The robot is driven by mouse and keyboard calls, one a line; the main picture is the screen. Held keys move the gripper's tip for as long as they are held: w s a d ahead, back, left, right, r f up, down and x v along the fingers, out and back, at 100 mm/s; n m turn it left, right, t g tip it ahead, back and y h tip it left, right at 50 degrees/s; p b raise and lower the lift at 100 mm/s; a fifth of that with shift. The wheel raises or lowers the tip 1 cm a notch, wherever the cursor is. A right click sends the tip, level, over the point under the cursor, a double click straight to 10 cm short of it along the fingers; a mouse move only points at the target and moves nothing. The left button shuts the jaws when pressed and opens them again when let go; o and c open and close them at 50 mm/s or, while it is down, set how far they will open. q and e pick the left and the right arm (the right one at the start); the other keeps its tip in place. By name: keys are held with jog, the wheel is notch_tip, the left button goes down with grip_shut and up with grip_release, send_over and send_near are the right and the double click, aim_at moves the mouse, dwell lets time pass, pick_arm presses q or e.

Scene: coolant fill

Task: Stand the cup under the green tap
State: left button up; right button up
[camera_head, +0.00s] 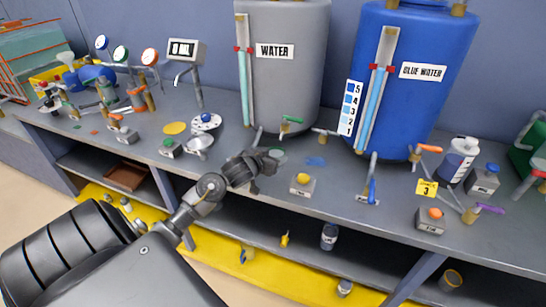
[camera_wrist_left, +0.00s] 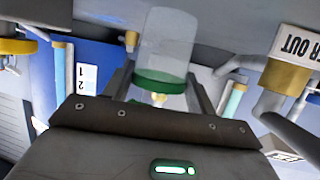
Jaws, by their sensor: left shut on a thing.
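My left gripper (camera_head: 264,162) is at the bench near the foot of the grey WATER tank. In the left wrist view, the clear cup (camera_wrist_left: 168,48) with a green band stands between my gripper's two fingers (camera_wrist_left: 163,88), which are shut on it. In the head view the gripper largely hides the cup. The green tap (camera_head: 291,120) is on the lower front of the grey tank, just beyond and slightly right of my gripper. A pale green round patch (camera_head: 277,156) shows beside the fingertips; I cannot tell if it is cup or bench marking. My right gripper is out of view.
The blue tank (camera_head: 400,110) with an orange-handled tap (camera_head: 428,149) stands right.

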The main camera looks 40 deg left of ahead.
pick_arm(q)
jog(key=shift+f, duration=0.15)
jog(key=o, duration=1)
jog(key=shift+r, duration=0.25)
jog(key=p+v, duration=0.1)
jog(key=v, duration=1.1)
jog(key=shift+f, duration=0.1)
